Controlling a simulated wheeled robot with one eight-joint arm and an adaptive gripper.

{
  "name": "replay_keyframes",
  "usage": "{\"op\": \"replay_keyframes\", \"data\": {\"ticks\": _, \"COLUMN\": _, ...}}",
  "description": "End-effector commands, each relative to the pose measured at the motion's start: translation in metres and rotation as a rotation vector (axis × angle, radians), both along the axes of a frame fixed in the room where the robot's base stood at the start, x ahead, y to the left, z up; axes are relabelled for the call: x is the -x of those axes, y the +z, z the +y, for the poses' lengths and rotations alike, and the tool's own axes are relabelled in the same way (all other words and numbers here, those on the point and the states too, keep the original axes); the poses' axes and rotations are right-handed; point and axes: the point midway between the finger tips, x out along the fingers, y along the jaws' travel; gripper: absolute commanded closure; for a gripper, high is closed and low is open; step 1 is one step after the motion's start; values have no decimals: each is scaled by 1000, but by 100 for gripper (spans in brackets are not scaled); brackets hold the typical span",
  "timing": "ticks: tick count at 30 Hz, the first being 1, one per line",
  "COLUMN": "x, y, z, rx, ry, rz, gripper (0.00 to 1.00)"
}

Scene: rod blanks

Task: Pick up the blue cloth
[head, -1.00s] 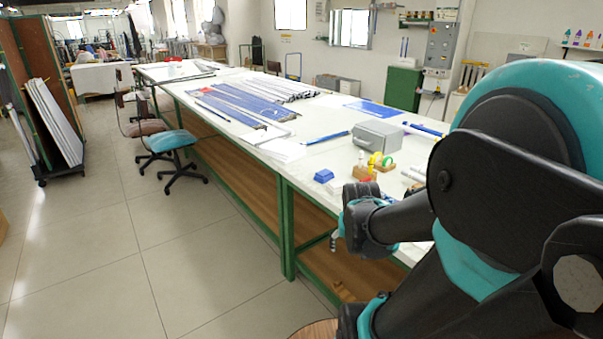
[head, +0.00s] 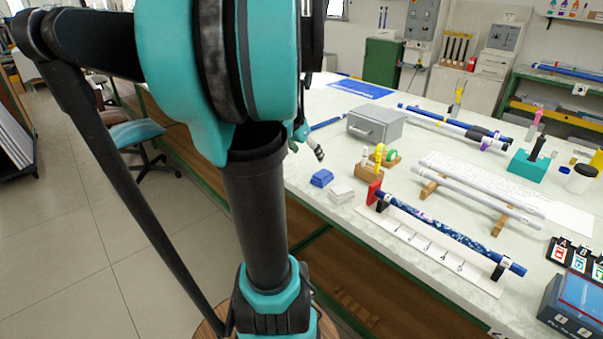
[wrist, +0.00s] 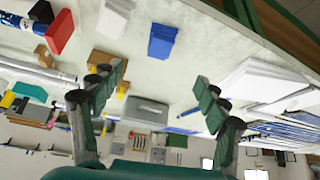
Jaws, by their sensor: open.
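The blue cloth (head: 322,178) is a small folded stack on the white bench top, near its front edge. It also shows in the wrist view (wrist: 162,41), beyond and between my fingertips, apart from them. A white folded cloth (head: 341,194) lies close beside it, to its right. My gripper (wrist: 160,82) is open, with nothing between its fingers. In the head view my arm hides most of the gripper; a fingertip shows above and left of the blue cloth.
Behind the cloth are a grey metal box (head: 376,125) and a wooden tape holder (head: 370,169). A red block (head: 374,193) and a blue patterned rod on a white rack (head: 407,237) lie to the right. Bare bench surrounds the cloth's left side.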

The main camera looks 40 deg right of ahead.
Motion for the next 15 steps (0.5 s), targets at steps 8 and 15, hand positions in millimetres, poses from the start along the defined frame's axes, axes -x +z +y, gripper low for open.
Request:
{"op": "replay_keyframes", "data": {"ticks": 8, "x": -5, "y": -28, "z": -20, "rx": 0, "ry": -5, "rz": -1, "gripper": 25}}
{"op": "replay_keyframes", "data": {"ticks": 15, "x": -11, "y": -58, "z": -38, "rx": 0, "ry": -4, "rz": 0, "gripper": 25}}
